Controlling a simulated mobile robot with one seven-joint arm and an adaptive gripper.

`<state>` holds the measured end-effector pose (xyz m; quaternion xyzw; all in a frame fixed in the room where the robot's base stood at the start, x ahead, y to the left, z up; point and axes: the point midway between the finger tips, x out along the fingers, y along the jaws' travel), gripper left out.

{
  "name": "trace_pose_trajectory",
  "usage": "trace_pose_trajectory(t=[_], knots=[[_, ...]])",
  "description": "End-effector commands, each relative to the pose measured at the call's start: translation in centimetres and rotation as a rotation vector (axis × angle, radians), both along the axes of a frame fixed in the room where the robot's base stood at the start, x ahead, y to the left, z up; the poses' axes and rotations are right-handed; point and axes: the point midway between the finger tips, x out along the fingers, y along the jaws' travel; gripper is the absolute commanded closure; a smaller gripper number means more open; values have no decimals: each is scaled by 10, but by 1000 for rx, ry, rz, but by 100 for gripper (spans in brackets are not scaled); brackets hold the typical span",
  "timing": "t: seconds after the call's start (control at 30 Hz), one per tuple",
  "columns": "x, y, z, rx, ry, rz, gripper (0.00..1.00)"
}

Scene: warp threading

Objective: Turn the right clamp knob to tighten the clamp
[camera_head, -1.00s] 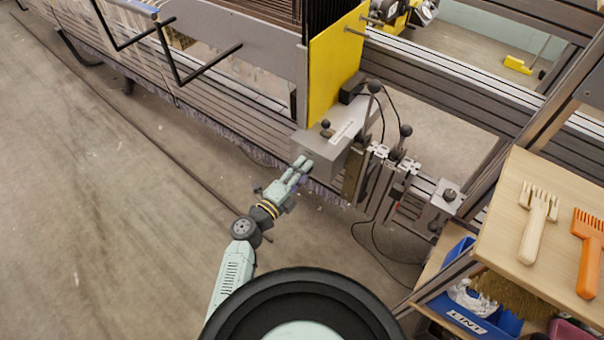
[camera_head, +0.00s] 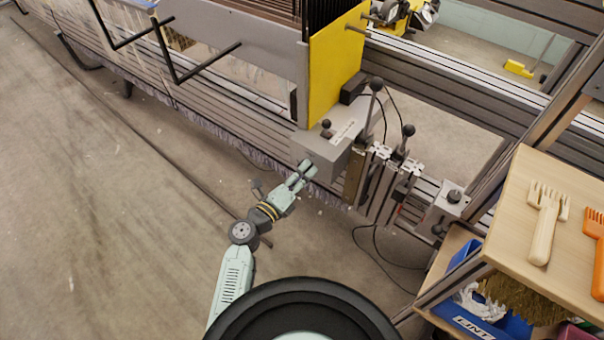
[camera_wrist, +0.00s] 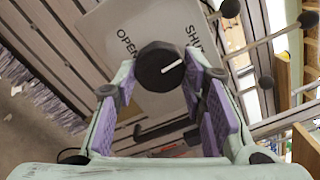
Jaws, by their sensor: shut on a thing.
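The right clamp knob (camera_wrist: 160,68) is round and black with a white pointer line. It sits on a grey plate (camera_wrist: 110,28) marked OPEN on the left and SHUT on the right. The pointer line slants up and right, towards the SHUT side. My gripper (camera_wrist: 158,82) is shut on the knob, with a purple-padded finger on each side. In the head view my gripper (camera_head: 303,174) is at the front face of the grey clamp box (camera_head: 318,149), and its fingers hide the knob.
A yellow panel (camera_head: 335,70) stands behind the box. Black ball-ended levers (camera_head: 376,86) rise to its right. A wooden shelf (camera_head: 515,220) holds a pale comb (camera_head: 545,220) and an orange comb at the right. Open floor (camera_head: 110,220) lies to the left.

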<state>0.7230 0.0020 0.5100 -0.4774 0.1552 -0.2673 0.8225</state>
Motion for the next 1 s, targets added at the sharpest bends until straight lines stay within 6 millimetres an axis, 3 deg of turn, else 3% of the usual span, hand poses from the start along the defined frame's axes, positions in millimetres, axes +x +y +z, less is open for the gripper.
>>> trace_pose_trajectory(t=[0.37,0.4,0.67,1.0], knots=[[1,0,1,0,-4,2,90],[1,-1,1,-1,-3,2,60],[0,0,1,0,-2,0,42],[0,0,3,2,-1,0,42]])
